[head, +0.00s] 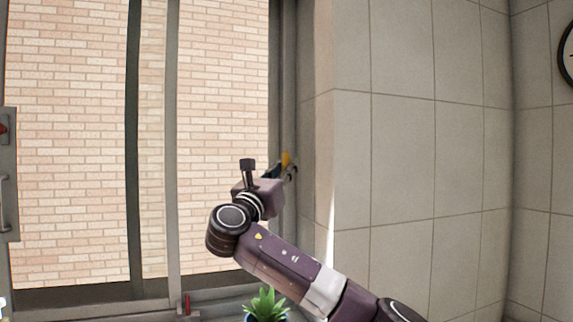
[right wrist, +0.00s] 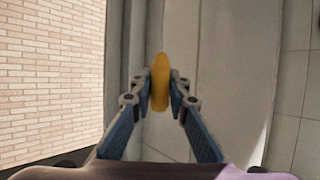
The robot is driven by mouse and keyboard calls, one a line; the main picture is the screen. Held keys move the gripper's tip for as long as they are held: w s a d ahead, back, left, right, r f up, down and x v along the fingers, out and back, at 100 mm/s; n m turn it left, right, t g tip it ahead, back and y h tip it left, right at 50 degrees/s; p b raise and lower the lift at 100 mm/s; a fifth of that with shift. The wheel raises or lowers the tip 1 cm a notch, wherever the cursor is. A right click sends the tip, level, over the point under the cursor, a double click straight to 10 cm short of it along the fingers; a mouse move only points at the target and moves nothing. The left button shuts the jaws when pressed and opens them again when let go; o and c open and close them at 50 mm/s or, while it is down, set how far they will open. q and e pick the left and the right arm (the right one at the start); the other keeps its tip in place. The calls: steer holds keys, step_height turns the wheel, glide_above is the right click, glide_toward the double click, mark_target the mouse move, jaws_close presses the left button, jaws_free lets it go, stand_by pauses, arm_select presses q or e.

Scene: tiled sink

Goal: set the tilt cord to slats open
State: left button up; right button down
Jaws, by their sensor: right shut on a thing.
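A small yellow piece (head: 286,158), which looks like the pull end of the tilt cord, is at the right edge of the window frame. It also shows in the right wrist view (right wrist: 159,84), upright between the fingers. My right gripper (head: 290,170) is shut on it, with one finger on each side in the right wrist view (right wrist: 162,92). I cannot make out the cord above it. No slats show in either view; the window panes show brick wall. My left gripper is not in view.
The window (head: 222,90) has dark upright frame bars. A potted plant (head: 265,303) stands below my right arm, and a small red handle (head: 187,304) is on the lower frame. A tiled wall (head: 402,150) is close on the right, with a clock (head: 567,52).

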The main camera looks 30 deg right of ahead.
steer(key=shift+w+f, duration=0.1)
steer(key=shift+f, duration=0.3)
steer(key=c, duration=2.1)
jaws_free()
steer(key=shift+a, duration=0.1)
steer(key=shift+o, duration=1.4)
steer(key=shift+r, duration=0.2)
steer(key=v, duration=1.2)
steer(key=shift+r, duration=0.1)
